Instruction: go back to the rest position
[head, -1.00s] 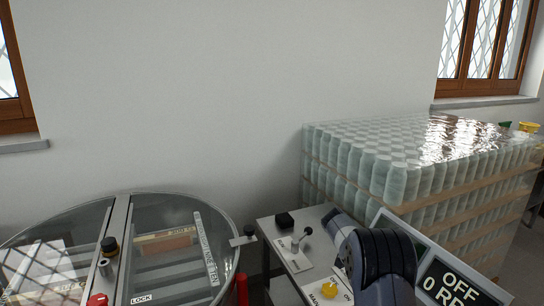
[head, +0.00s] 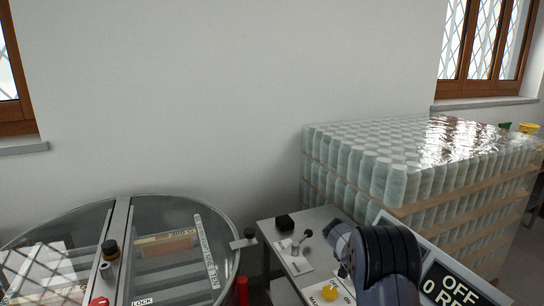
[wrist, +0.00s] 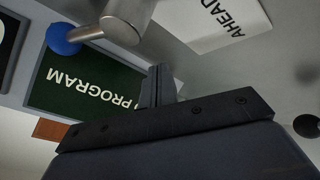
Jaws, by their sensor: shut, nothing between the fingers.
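My gripper (wrist: 158,86) shows in the wrist view with its two dark fingers together and nothing between them. In the wrist view it is over a panel with a dark green PROGRAM label (wrist: 95,88). A blue knob (wrist: 62,38) on a metal lever stands at the upper left there, apart from the fingers. In the head view my dark arm is at the lower right, beside the small grey control stand (head: 268,228). The fingertips are hard to make out in the head view.
The stand carries a small lever (head: 301,240), a black knob (head: 284,222) and a yellow knob (head: 330,293). A sign reading OFF (head: 459,288) is right of my arm. A glass-lidded round tank (head: 180,207) lies left. A wrapped pallet of jars (head: 400,150) stands behind.

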